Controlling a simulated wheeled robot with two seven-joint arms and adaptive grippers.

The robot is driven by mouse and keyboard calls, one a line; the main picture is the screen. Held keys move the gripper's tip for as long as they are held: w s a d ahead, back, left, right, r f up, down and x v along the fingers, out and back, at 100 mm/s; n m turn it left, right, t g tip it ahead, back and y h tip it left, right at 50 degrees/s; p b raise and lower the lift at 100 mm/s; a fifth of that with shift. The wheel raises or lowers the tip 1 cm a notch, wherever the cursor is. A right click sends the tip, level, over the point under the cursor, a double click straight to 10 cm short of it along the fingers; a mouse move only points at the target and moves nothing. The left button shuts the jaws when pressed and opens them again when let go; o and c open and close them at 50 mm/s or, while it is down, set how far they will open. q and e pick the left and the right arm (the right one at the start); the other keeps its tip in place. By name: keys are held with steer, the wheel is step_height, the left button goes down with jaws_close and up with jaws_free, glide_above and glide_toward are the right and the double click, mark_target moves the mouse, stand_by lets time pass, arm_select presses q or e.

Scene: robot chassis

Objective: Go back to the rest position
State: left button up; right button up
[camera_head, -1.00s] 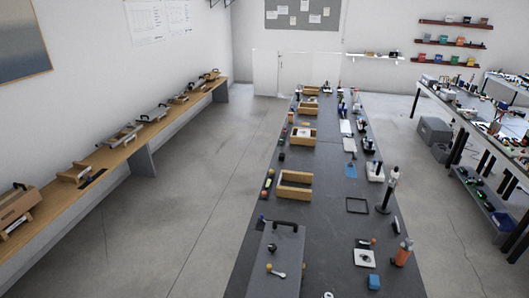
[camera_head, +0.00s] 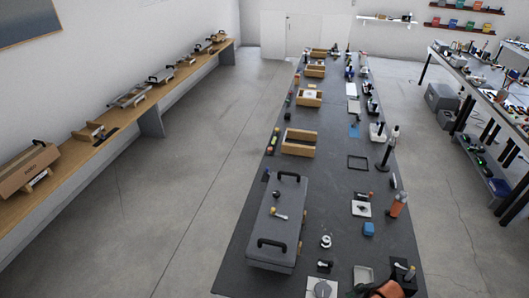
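Neither of my grippers shows in the head view, so I cannot see whether they are open or shut. A long dark table (camera_head: 340,190) runs away from me in the middle of the view. A grey toolbox (camera_head: 270,232) with black handles lies at its near left, with small parts on its lid. A dark and reddish-brown shape (camera_head: 385,289) is cut off at the bottom edge; I cannot tell what it is.
Several wooden boxes, one of them a near box (camera_head: 299,142), line the table's left side. A wooden bench (camera_head: 125,125) runs along the left wall. Open floor (camera_head: 195,160) lies between.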

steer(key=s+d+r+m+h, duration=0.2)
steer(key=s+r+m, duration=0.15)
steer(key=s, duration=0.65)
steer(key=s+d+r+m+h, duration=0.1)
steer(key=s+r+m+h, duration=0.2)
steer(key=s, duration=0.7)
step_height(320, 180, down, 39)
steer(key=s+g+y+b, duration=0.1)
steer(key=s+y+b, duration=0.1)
steer(key=b, duration=0.7)
arm_select(q)
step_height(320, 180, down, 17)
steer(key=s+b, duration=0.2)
steer(key=b, duration=0.5)
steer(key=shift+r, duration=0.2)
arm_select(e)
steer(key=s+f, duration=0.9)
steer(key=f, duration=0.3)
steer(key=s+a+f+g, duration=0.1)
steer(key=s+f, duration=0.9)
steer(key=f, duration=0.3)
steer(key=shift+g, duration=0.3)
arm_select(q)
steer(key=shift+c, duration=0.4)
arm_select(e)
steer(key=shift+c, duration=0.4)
